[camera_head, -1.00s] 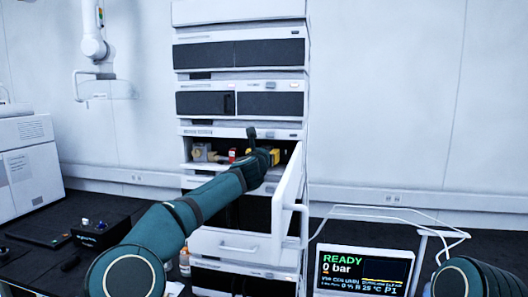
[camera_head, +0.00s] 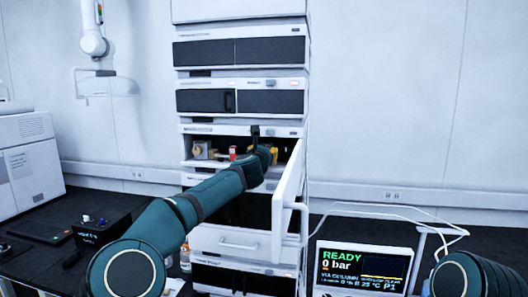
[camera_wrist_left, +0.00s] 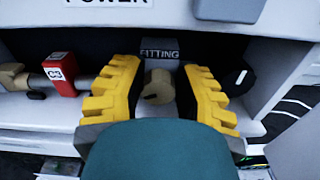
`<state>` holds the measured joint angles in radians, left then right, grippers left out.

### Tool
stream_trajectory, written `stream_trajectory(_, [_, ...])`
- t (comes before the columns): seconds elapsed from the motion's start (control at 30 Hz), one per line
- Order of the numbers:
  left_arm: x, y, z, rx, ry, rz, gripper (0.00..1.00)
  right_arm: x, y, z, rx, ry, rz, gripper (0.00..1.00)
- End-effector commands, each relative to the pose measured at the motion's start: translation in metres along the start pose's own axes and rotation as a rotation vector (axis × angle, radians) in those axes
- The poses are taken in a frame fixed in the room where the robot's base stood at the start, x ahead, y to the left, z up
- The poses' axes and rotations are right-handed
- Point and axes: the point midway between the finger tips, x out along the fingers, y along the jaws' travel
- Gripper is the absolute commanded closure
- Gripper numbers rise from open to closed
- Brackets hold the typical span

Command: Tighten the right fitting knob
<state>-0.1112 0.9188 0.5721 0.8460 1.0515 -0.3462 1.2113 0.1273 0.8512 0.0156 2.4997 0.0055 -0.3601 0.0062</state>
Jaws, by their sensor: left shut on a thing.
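The right fitting knob (camera_wrist_left: 158,87) is a small tan knob below a grey block marked FITTING (camera_wrist_left: 160,50) in the left wrist view. My left gripper (camera_wrist_left: 160,78) has its yellow ridged fingers on both sides of the knob and is shut on it. In the head view, the left gripper (camera_head: 274,153) reaches into the open compartment of the stack; my wrist hides most of the knob there. The red column holder tagged C3 (camera_wrist_left: 62,75) sits to the left. My right arm shows at the lower right, but its gripper is out of view.
The compartment's white door (camera_head: 287,200) stands open just right of my left arm. A display reading READY and 0 bar (camera_head: 362,268) stands at the lower right. A black box (camera_head: 100,228) sits on the bench at left.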

Motion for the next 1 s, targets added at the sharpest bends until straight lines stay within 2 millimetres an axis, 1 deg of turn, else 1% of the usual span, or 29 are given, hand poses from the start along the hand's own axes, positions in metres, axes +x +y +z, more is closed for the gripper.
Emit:
stream_trajectory(0.03, [0.0, 0.0, 0.003, 0.032, -0.002, 0.0, 1.0, -0.003, -0.001, -0.001, 0.0, 0.002, 0.0, 1.0])
stream_trajectory(0.53, [-0.001, -0.003, 0.003, 0.385, -0.004, 0.001, 1.0, -0.018, -0.007, -0.008, 0.005, 0.018, 0.002, 1.0])
stream_trajectory(0.73, [-0.001, -0.003, 0.003, 0.465, -0.004, 0.002, 1.0, -0.02, -0.008, -0.01, 0.006, 0.021, 0.002, 1.0])
stream_trajectory(1.0, [-0.001, -0.003, 0.003, 0.504, -0.004, 0.003, 1.0, -0.021, -0.008, -0.01, 0.006, 0.022, 0.002, 1.0])
